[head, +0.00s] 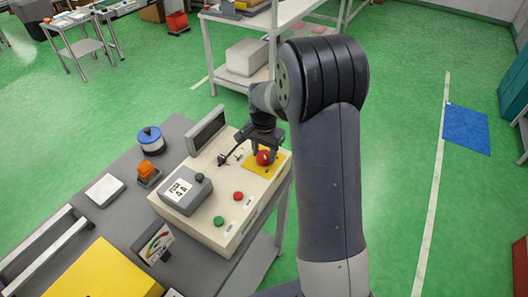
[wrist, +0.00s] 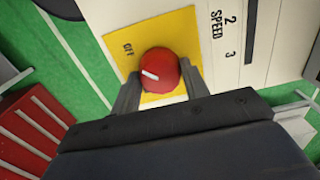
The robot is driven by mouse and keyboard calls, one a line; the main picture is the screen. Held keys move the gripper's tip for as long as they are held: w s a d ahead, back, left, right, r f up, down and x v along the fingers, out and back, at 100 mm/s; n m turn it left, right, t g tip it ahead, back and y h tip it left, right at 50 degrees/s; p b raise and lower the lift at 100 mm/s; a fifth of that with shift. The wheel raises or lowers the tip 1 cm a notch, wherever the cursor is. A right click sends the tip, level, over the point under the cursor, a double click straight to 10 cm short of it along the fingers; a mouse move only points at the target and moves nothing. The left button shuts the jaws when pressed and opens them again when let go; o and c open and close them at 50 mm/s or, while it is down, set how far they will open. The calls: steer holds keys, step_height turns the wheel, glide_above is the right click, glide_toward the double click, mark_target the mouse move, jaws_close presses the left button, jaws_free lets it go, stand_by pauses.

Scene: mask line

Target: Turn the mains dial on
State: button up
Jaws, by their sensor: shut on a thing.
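The mains dial is a red round knob (head: 263,157) with a white mark, on a yellow plate (head: 278,163) at the right end of the beige control box (head: 225,228). In the wrist view the red knob (wrist: 160,70) sits on the yellow plate (wrist: 183,22), with the word "OFF" printed at its upper left. The white mark on the knob points toward the left. My gripper (wrist: 161,82) is shut on the knob, with one finger on each side of it. It also shows in the head view (head: 260,148), reaching down over the plate.
The box also carries a red button (head: 238,196), a green button (head: 218,221), a grey fuse block (head: 186,190) and a small lever (head: 222,159). A dark display (head: 206,131) stands at its back edge. A blue spool (head: 149,139) and an orange part (head: 149,171) stand left of it.

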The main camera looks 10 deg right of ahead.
steer(key=c, duration=0.4)
steer(key=shift+n, duration=0.4)
steer(key=n, duration=0.2)
steer(key=shift+n+b, duration=0.3)
steer(key=shift+n, duration=0.1)
steer(key=n, duration=0.4)
steer(key=shift+b, duration=0.3)
steer(key=n, duration=1)
steer(key=shift+b, duration=0.3)
steer(key=shift+n, duration=0.3)
